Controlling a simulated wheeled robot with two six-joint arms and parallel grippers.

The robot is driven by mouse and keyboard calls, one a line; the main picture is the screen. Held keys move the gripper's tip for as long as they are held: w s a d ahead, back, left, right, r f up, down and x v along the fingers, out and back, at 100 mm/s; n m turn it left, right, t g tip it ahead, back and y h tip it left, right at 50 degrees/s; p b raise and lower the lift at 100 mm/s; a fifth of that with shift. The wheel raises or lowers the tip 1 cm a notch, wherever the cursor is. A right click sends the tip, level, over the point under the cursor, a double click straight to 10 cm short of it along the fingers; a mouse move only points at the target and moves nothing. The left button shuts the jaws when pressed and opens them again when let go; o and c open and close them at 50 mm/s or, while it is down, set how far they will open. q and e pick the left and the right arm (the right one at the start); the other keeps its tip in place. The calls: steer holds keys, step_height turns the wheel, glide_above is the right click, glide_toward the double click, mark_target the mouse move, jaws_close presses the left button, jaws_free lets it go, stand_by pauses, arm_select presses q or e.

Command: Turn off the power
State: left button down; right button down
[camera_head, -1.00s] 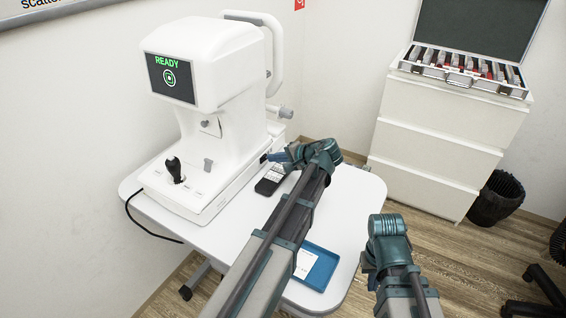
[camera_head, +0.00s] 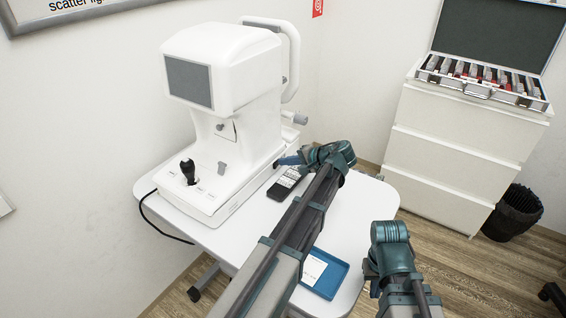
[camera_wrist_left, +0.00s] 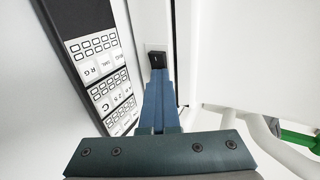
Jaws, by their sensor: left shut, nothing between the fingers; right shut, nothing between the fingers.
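The white eye-test machine (camera_head: 225,75) stands on a small white table (camera_head: 215,240). Its screen (camera_head: 188,82) is dark grey and blank. My left gripper (camera_head: 284,160) is shut and empty at the right side of the machine's base. In the left wrist view the shut fingers (camera_wrist_left: 158,80) reach to a small black power switch (camera_wrist_left: 157,60) on the white side panel. The fingertips cover its lower edge; I cannot tell if they touch it. My right gripper (camera_head: 371,270) is to the right of the table, shut, its fingers largely hidden by the wrist.
A black remote with white keys (camera_head: 288,182) lies beside the base, under my left arm. A blue tray (camera_head: 335,280) with a white card is near the table's front. A black cable (camera_head: 150,225) hangs at the left. White drawers (camera_head: 445,165) bear an open lens case (camera_head: 480,90).

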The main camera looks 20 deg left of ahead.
arm_select(q)
steer(key=shift+a, duration=0.25)
